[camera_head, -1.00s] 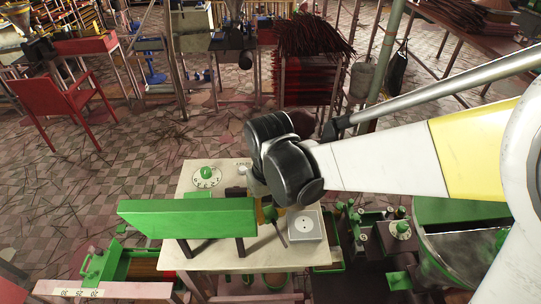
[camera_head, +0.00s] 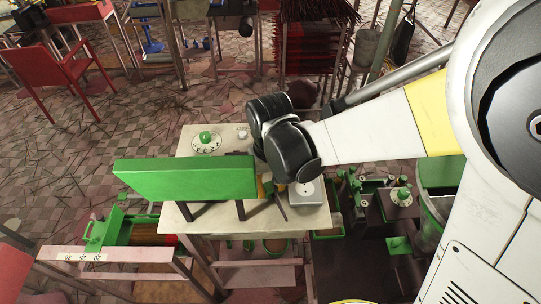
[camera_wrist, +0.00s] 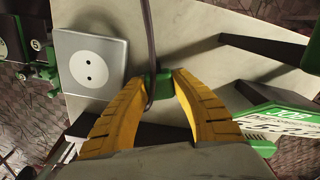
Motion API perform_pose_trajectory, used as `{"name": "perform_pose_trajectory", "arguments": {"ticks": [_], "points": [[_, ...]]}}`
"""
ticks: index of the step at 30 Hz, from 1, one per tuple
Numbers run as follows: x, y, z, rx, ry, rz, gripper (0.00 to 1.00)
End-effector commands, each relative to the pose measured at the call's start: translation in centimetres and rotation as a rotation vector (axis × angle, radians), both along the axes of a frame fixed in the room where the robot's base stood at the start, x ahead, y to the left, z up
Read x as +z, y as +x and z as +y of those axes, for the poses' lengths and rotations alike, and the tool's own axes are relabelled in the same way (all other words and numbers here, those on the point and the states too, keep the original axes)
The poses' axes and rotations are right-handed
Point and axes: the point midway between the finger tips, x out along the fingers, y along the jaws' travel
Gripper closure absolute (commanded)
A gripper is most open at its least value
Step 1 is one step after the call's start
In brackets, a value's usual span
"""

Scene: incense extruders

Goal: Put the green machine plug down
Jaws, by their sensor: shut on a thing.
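The green plug (camera_wrist: 158,88) is held between the yellow fingers of my gripper (camera_wrist: 156,80) in the wrist view. A dark cable (camera_wrist: 149,35) runs from the plug toward the top of that view. The plug is just right of a grey square socket plate (camera_wrist: 92,68) with a round white face and two holes, apart from it. In the head view the socket plate (camera_head: 305,193) lies on the pale tabletop (camera_head: 180,218), right of the yellow fingers (camera_head: 265,188). My wrist hides most of the gripper there, and the plug is hard to make out.
A green panel on dark legs (camera_head: 185,178) stands left of my gripper. A white dial with a green knob (camera_head: 206,141) sits behind it. Green machinery (camera_head: 398,197) stands to the right. Bare tabletop shows in front of the socket plate.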

Motion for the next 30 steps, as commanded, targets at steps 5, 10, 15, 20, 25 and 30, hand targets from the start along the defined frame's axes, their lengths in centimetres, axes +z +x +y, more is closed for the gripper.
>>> {"name": "perform_pose_trajectory", "arguments": {"ticks": [5, 10, 15, 20, 25, 30], "points": [[0.0, 0.0, 0.0, 0.000, 0.000, 0.000, 0.52], [0.0, 0.0, 0.0, 0.000, 0.000, 0.000, 0.52], [0.5, 0.0, 0.0, 0.000, 0.000, 0.000, 0.52], [2.6, 0.0, 0.0, 0.000, 0.000, 0.000, 0.52], [6.8, 0.0, 0.0, 0.000, 0.000, 0.000, 0.52], [10.4, 0.0, 0.0, 0.000, 0.000, 0.000, 0.52]]}}
